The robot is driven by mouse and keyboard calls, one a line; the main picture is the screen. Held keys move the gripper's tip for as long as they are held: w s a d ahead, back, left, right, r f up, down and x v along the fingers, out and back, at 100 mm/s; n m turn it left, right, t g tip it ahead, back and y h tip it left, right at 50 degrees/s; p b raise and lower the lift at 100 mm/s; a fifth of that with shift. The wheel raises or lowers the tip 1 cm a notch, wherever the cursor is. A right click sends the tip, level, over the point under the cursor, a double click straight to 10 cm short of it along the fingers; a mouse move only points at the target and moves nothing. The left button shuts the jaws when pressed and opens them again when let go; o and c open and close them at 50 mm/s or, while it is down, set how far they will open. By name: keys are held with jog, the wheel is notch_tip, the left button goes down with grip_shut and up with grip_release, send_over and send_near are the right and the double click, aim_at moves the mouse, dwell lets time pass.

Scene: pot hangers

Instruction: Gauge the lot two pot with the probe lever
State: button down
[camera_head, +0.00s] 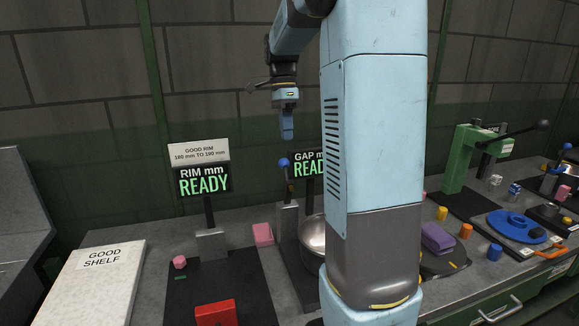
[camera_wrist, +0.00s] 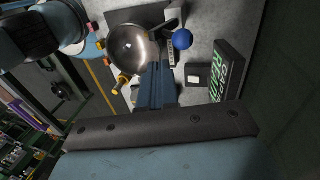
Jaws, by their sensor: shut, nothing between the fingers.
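A steel pot (camera_head: 312,238) stands at the gap gauge, partly hidden behind my arm in the head view. In the wrist view the pot (camera_wrist: 132,52) shows from above, its bowl open and empty. I cannot read any lot mark on it. The probe lever, with its blue ball knob (camera_head: 284,162), stands upright by the gauge post; the knob (camera_wrist: 183,39) also shows beside the pot in the wrist view. My gripper (camera_head: 287,138) is shut and empty, pointing down, above and apart from the knob. Its fingers (camera_wrist: 157,68) appear in the wrist view.
The GAP display (camera_head: 305,165) and the RIM display (camera_head: 204,180) both read READY. A white board marked GOOD SHELF (camera_head: 85,290) lies at left. A red block (camera_head: 215,313) and pink blocks (camera_head: 263,234) lie nearby. A green press (camera_head: 462,160) stands at right.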

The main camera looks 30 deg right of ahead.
jog(key=shift+w+d, duration=0.15)
jog(key=x, duration=1)
dwell(0.4)
jog(key=shift+f, duration=0.1)
jog(key=shift+s, duration=0.25)
